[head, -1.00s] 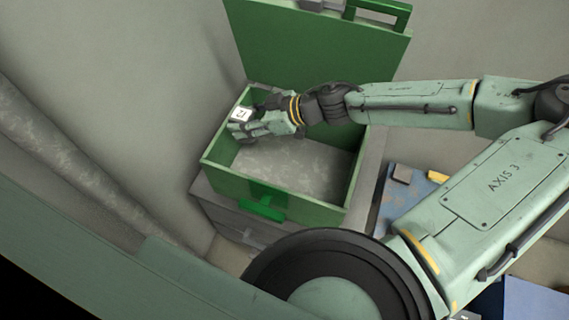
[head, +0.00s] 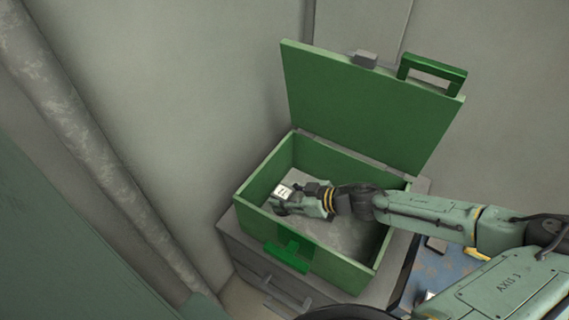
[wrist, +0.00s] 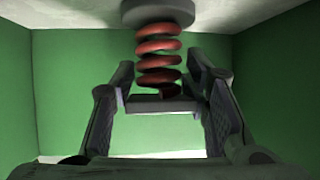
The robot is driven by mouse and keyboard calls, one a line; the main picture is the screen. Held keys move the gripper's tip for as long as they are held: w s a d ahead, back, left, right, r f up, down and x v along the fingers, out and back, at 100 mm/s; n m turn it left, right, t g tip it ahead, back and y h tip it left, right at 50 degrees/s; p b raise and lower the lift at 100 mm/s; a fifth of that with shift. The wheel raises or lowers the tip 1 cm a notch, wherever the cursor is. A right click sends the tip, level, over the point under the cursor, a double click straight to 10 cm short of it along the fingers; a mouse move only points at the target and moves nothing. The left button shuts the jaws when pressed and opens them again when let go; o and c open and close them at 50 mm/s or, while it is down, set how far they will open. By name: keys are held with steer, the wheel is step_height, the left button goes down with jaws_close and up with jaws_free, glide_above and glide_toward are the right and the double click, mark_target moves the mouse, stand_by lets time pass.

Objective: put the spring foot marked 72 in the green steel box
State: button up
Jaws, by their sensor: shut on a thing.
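The green steel box (head: 258,190) stands with its lid (head: 370,110) raised. My gripper (head: 287,203) is down inside the box, toward its left side. It is shut on a spring foot, whose red coil (wrist: 158,48) and grey round disc (wrist: 157,13) show in the wrist view between the fingers of my gripper (wrist: 161,78). In the head view a white label (head: 284,191) shows at the gripper's end; its mark is too small to read surely. Whether the spring foot touches the box floor (head: 345,233) cannot be told.
The box sits on a grey cabinet (head: 248,244) in a corner between grey walls. A thick pipe (head: 95,140) runs down at the left. A blue surface (head: 445,272) with small items lies at the right, partly behind my arm. The box floor right of my gripper is clear.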

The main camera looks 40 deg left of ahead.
steer(key=shift+f, duration=0.1)
steer(key=o, duration=1.5)
steer(key=shift+w+d+r, duration=0.1)
steer(key=shift+d+r, duration=0.15)
steer(key=shift+d, duration=0.1)
steer(key=b+v, duration=0.2)
steer(key=v, duration=0.9)
steer(key=shift+d+r, duration=0.1)
steer(key=shift+r, duration=0.05)
